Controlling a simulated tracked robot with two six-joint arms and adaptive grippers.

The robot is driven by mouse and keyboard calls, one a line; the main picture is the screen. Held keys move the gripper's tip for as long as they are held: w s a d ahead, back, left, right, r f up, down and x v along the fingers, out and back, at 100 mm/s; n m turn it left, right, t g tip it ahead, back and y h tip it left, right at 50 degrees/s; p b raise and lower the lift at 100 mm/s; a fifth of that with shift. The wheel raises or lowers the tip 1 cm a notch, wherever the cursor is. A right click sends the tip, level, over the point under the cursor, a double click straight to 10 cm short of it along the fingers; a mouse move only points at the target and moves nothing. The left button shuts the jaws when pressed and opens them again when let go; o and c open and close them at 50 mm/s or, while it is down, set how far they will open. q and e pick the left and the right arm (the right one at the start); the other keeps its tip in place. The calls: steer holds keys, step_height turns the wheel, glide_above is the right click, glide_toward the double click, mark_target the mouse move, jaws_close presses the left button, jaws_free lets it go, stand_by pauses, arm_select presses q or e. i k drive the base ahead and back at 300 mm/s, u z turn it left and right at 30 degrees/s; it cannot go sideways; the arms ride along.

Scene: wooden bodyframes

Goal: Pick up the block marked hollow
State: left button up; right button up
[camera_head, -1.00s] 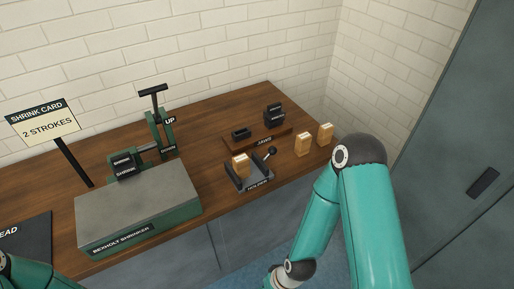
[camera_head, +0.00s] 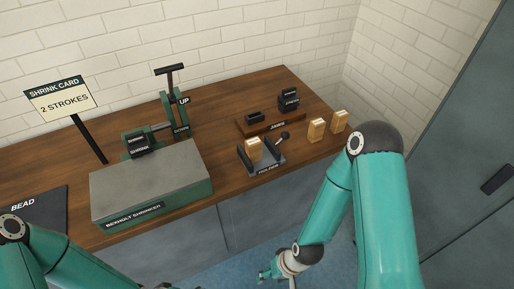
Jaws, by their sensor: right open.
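Three light wooden blocks are on the bench. One block (camera_head: 254,149) sits in the dark holder (camera_head: 268,168); a second block (camera_head: 316,130) and a third block (camera_head: 340,121) stand upright on the bench to its right. Any marking on them is too small to read, so I cannot tell which is hollow. My right gripper (camera_head: 272,277) is low in front of the bench, below and apart from the blocks, open and empty as far as shown. My left arm enters at the bottom left; its gripper is mostly cut off by the lower edge.
The grey-topped Bexholt shrinker (camera_head: 150,180) with its lever (camera_head: 170,70) stands left of the holder. A jaws tray (camera_head: 240,128) lies behind the holder. A shrink card sign (camera_head: 58,98) reads "2 strokes". A dark bead mat (camera_head: 45,205) lies far left.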

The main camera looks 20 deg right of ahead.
mark_target(253, 146)
steer(key=z, duration=1.5)
steer(key=i, duration=0.15)
steer(key=u, duration=3.1)
steer(key=k, duration=1.15)
steer(key=z, duration=0.8)
steer(key=i, duration=1)
steer(key=z, duration=0.05)
